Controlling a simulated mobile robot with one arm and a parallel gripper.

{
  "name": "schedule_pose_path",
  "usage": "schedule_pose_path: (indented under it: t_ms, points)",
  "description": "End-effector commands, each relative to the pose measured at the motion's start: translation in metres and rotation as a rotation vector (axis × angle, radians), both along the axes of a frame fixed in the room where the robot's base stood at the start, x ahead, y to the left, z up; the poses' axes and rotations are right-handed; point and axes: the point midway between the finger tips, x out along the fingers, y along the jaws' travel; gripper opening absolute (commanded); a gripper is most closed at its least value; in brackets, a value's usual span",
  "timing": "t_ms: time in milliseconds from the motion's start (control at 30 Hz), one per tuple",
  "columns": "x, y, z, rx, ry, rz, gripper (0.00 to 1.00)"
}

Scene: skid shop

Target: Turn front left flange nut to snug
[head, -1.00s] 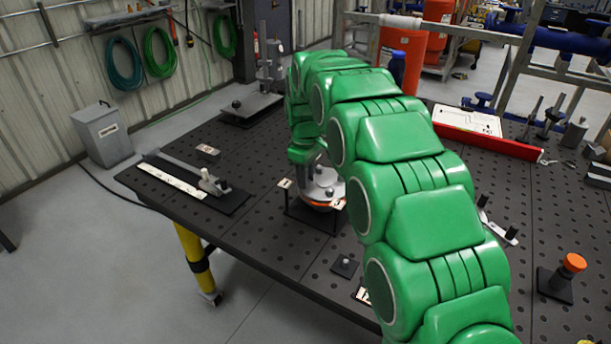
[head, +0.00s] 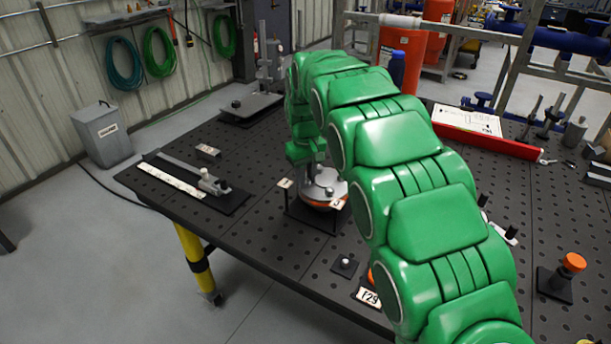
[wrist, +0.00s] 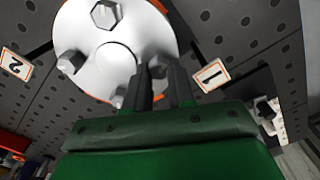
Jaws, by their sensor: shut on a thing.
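The round silver flange (wrist: 93,65) has several hex nuts on its face and an orange edge. In the head view the flange (head: 318,190) sits on a dark stand on the bench, partly hidden by my green arm. My gripper (wrist: 162,75) is at the flange's right edge in the wrist view, its dark fingers shut on a nut (wrist: 158,66) near the label "1" (wrist: 211,75). Other nuts show at the top (wrist: 105,14) and left (wrist: 70,62) of the face.
The black perforated bench (head: 262,240) carries a long measuring tool (head: 190,178) at left. A small dark block (head: 344,265) and a label plate (head: 369,297) lie near the front edge. An orange-capped post (head: 573,263) stands at right, and a red tray (head: 490,133) lies behind.

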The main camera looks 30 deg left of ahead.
Motion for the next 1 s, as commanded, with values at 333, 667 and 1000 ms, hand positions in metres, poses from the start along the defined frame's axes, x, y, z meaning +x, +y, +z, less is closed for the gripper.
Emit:
schedule_pose_path:
  t_ms: [333,667,1000]
  points:
    - [0.0020,-0.0003,0.0028,0.004,-0.005,-0.298,0.00]
    - [0.0023,-0.0004,0.0035,0.007,-0.004,-0.474,0.00]
    - [0.0026,-0.0005,0.0035,0.006,-0.005,-0.528,0.00]
